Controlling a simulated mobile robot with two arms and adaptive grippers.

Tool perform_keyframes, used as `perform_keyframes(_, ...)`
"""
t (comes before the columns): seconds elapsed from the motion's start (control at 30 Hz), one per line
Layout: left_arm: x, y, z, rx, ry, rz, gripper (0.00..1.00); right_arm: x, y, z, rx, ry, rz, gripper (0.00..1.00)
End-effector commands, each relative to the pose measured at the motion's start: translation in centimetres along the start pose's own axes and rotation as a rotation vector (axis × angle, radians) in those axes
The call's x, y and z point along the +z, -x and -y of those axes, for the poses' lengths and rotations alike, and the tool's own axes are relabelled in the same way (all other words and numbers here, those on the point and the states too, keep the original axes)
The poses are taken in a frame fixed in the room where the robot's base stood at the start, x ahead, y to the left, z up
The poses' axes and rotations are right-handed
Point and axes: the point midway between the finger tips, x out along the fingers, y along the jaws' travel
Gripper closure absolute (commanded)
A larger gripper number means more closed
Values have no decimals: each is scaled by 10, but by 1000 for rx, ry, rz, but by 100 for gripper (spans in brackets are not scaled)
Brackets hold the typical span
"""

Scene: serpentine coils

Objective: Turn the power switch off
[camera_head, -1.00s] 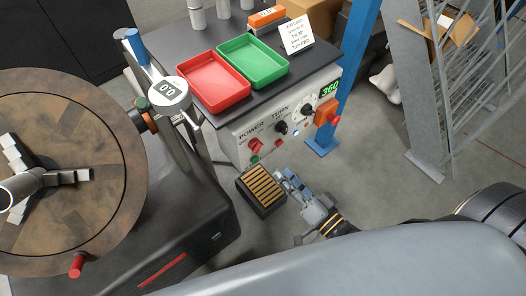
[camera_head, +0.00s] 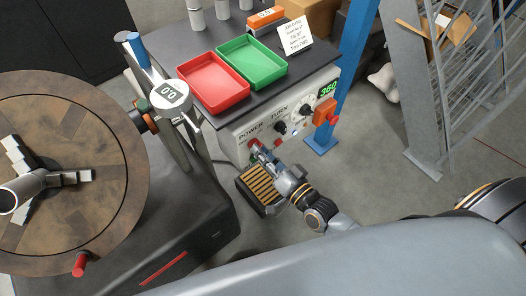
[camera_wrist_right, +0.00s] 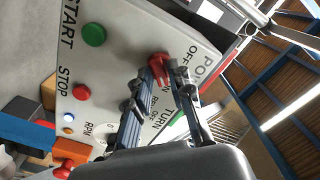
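The red power switch (camera_head: 253,143) is under the POWER label on the grey control panel (camera_head: 292,103); my fingers partly hide it in the head view. In the right wrist view the red switch (camera_wrist_right: 158,61) shows at my fingertips, near the OFF and ON marks. My right gripper (camera_head: 262,153) is at the panel front, its fingers partly open with tips on either side of the switch (camera_wrist_right: 165,68). I cannot tell whether they touch it, nor which mark the switch points to. My left gripper is not in view.
The TURN knob (camera_head: 281,128) is right of the switch. A green button (camera_wrist_right: 94,35) and red button (camera_wrist_right: 81,92) share the panel. A red tray (camera_head: 213,106) and green tray (camera_head: 279,70) stand on top. A blue post (camera_head: 352,60) is at right.

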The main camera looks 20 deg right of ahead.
Motion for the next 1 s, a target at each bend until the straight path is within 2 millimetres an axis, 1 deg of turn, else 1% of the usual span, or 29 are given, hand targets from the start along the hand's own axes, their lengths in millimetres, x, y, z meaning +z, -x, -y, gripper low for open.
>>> perform_keyframes(0.03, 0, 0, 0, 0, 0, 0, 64, 0, 0, 0, 0, 0, 0, 96)
perform_keyframes(0.07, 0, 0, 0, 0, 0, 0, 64, 0, 0, 0, 0, 0, 0, 100)
perform_keyframes(0.37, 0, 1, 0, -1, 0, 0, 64, 0, 0, 0, 0, 10, 0, 100)
perform_keyframes(0.57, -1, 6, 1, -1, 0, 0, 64, -1, 0, 1, 1, 73, 0, 100)
perform_keyframes(0.77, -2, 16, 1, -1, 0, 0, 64, -2, 0, 2, 2, 209, 0, 100)
perform_keyframes(1.0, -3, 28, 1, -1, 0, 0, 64, -2, 0, 2, 2, 433, 0, 100)
